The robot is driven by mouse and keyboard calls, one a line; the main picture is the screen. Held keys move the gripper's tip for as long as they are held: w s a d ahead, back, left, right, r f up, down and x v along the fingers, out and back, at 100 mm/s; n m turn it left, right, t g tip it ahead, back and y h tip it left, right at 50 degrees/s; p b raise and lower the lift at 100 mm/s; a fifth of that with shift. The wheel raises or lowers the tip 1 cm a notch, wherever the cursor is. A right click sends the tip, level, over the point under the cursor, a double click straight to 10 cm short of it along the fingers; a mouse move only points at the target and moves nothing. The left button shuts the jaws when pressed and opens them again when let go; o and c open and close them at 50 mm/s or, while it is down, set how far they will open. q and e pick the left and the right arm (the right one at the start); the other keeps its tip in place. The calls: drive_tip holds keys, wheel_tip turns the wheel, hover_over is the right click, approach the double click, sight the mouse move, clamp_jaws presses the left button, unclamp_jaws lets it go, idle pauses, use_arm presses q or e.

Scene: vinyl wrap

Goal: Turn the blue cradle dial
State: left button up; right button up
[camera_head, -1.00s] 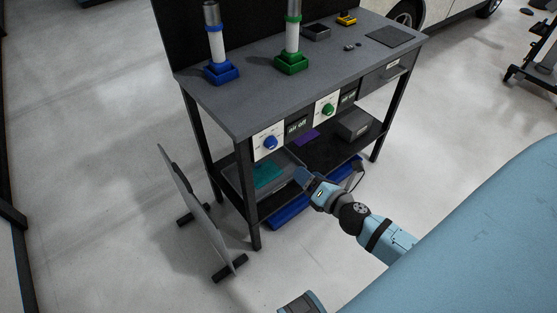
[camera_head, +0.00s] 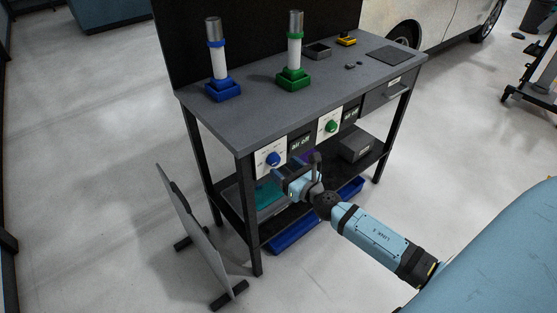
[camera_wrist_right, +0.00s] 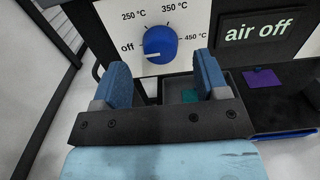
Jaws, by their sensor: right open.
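The blue dial (camera_head: 272,159) sits on a white panel on the front of the workbench. In the right wrist view the blue dial (camera_wrist_right: 160,44) has a pale pointer line aimed left at "off", with 250, 350 and 450 °C marks around it. My right gripper (camera_head: 281,171) is just in front of and slightly below the dial. In the wrist view its two blue fingers (camera_wrist_right: 165,78) are apart with nothing between them, the dial beyond and a little above their gap. The blue cradle (camera_head: 223,91) stands on the bench top holding a white and silver tool upright. My left gripper is not seen.
A green dial (camera_head: 331,126) and green cradle (camera_head: 293,81) are to the right. An "air off" display (camera_wrist_right: 262,30) is beside the blue dial. Below are a lower shelf with a grey bin (camera_head: 356,148) and blue trays. A grey panel (camera_head: 188,225) stands at the left.

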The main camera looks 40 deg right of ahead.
sight(277, 161)
drive_tip(key=shift+w+a, duration=0.2)
drive_tip(key=shift+w, duration=1.6)
drive_tip(key=c, duration=0.9)
